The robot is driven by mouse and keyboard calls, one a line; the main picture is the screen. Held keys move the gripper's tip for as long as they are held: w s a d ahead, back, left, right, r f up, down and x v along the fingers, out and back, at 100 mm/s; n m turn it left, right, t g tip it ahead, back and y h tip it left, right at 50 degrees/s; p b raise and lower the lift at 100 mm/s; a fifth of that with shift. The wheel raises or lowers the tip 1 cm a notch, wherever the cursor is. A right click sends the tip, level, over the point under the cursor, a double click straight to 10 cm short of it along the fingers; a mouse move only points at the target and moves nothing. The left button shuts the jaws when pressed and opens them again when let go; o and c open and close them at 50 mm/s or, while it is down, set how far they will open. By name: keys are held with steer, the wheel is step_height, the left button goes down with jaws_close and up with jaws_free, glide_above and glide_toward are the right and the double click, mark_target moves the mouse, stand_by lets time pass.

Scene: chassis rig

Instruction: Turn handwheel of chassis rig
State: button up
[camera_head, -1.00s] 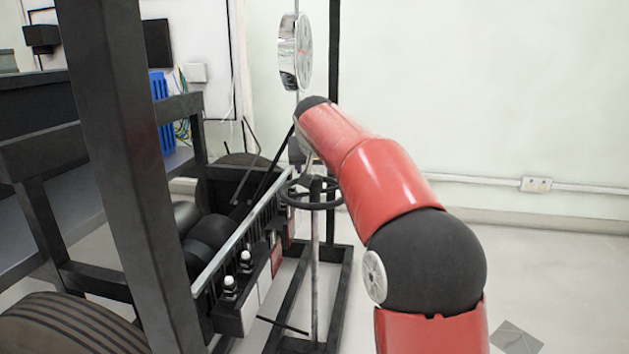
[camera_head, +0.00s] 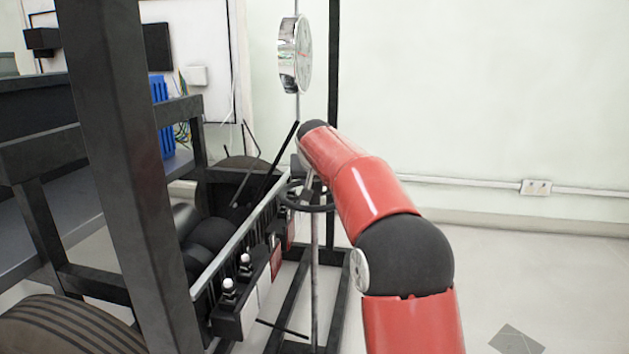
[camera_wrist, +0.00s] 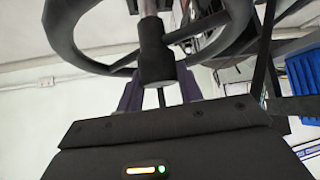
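The handwheel (camera_head: 322,208) is a dark ring lying roughly flat on top of a thin upright post beside the chassis rig, partly hidden by my red arm in the head view. In the wrist view its rim (camera_wrist: 62,28) arcs across the top, with the dark central hub (camera_wrist: 157,62) in the middle. My gripper (camera_wrist: 160,95) is close to the wheel. Its two fingers show apart, either side of the hub and a thin rod, with nothing visibly clamped. The fingertips are partly hidden, and contact with the rim cannot be told.
The rig's black frame post (camera_head: 125,170) stands close at the left, with a tyre (camera_head: 65,325) below. A round gauge or clock (camera_head: 303,55) hangs above the wheel. A blue crate-like thing (camera_head: 160,112) is behind the frame. The floor (camera_head: 540,270) at the right is mostly clear.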

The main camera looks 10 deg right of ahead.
jaws_close()
steer(key=shift+y+p, duration=0.3)
steer(key=n+y+p, duration=0.1)
steer(key=n, duration=0.1)
steer(key=n+y+p, duration=0.1)
steer(key=n, duration=0.1)
steer(key=shift+d+r+y+p, duration=0.15)
steer(key=shift+y+p, duration=0.25)
steer(key=n+g+y+p, duration=0.1)
steer(key=n+y+p, duration=0.1)
steer(key=n, duration=0.1)
steer(key=n+g+y+p, duration=0.1)
steer(key=n+y, duration=0.1)
steer(key=n, duration=0.1)
steer(key=shift+p, duration=0.35)
steer(key=shift+n+y+p, duration=0.3)
steer(key=shift+n, duration=0.2)
steer(key=shift+a+f+g, duration=0.2)
steer(key=shift+g, duration=0.1)
steer(key=o, duration=0.7)
jaws_free()
steer(key=shift+c, duration=0.2)
